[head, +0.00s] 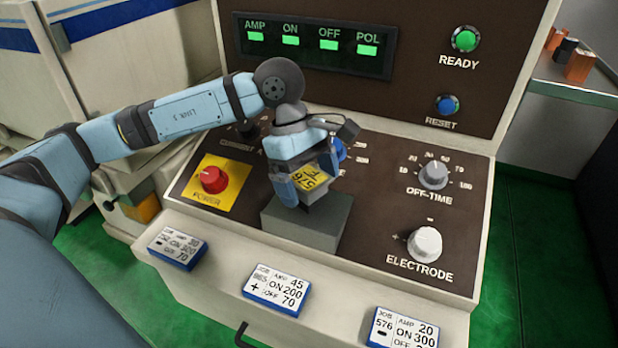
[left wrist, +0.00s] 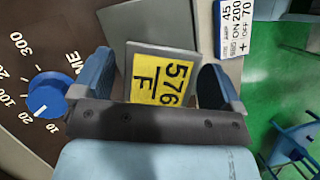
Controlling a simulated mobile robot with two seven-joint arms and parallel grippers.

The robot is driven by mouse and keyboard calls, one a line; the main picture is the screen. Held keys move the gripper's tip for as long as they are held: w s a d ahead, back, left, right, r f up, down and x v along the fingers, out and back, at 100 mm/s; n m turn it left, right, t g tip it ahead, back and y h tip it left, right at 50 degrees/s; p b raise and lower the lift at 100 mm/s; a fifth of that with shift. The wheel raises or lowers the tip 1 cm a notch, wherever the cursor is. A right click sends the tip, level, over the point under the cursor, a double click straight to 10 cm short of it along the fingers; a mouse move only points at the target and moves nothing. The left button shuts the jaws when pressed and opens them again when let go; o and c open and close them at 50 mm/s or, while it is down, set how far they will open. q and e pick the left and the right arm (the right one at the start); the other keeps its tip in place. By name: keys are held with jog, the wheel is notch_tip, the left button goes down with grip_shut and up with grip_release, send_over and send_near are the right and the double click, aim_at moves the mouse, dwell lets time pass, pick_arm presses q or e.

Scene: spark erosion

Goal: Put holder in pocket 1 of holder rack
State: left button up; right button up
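The holder (head: 317,179) is a small piece with a yellow label reading 576 F, at the middle of the control console above a grey block (head: 325,226). In the left wrist view the holder (left wrist: 162,76) lies between my left gripper's two fingers. My left gripper (head: 307,185) reaches down around it; a narrow gap shows beside one finger, so it looks open. I cannot tell whether the other finger touches. The holder's lower part is hidden. No rack with numbered pockets is recognisable. My right gripper is not in view.
The console carries a red power button (head: 214,179), an off-time knob (head: 433,175) and an electrode knob (head: 424,243). Job cards (head: 276,290) lie along its front ledge. A side table (head: 572,85) with small copper and dark blocks stands at the back right.

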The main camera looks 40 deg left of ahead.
pick_arm(q)
jog(key=shift+r+p, duration=0.25)
jog(key=shift+p, duration=0.05)
jog(key=v, duration=1.1)
jog(key=shift+a+r, duration=0.15)
jog(key=shift+r, duration=0.25)
